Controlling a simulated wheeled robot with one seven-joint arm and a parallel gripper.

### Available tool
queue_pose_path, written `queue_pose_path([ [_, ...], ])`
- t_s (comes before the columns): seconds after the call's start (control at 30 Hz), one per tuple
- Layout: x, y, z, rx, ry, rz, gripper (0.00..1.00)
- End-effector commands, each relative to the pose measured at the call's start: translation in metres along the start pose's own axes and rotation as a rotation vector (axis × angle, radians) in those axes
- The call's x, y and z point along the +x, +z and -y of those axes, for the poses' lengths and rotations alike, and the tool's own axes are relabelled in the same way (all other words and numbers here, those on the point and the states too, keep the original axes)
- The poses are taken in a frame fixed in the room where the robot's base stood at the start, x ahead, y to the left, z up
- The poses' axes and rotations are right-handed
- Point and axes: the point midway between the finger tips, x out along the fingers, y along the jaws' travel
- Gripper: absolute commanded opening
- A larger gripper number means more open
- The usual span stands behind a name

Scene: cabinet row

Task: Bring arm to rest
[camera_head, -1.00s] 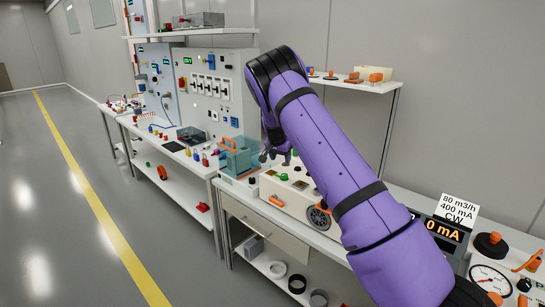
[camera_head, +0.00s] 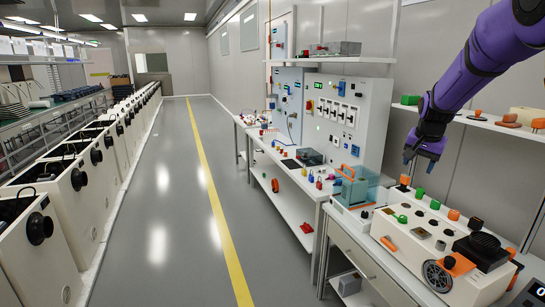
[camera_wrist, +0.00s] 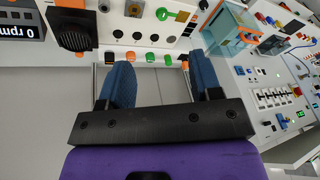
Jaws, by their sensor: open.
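My gripper (camera_head: 419,165) hangs from my purple arm at the upper right of the head view, above the bench with the cream control box. Its two blue fingers are apart with nothing between them, as the wrist view also shows (camera_wrist: 160,85). The cream control box (camera_head: 405,243) with green and orange knobs stands below the gripper, clear of it.
A wall shelf (camera_head: 480,124) with small parts is close behind my arm. Grey switch panels (camera_head: 340,120) stand further back. The aisle floor (camera_head: 165,200) is clear.

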Motion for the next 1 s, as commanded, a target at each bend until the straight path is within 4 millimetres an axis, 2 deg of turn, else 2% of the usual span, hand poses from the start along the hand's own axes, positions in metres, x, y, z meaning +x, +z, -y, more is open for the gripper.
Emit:
queue_pose_path([
  [0.03, -0.019, 0.010, -0.003, -0.016, -0.019, 0.001, 0.58],
  [0.2, -0.069, 0.048, -0.015, -0.092, -0.066, 0.012, 0.58],
  [0.5, -0.143, 0.125, -0.044, -0.244, -0.130, 0.008, 0.58],
  [0.8, -0.194, 0.209, -0.082, -0.414, -0.165, -0.023, 0.58],
  [1.0, -0.213, 0.266, -0.111, -0.530, -0.167, -0.056, 0.58],
])
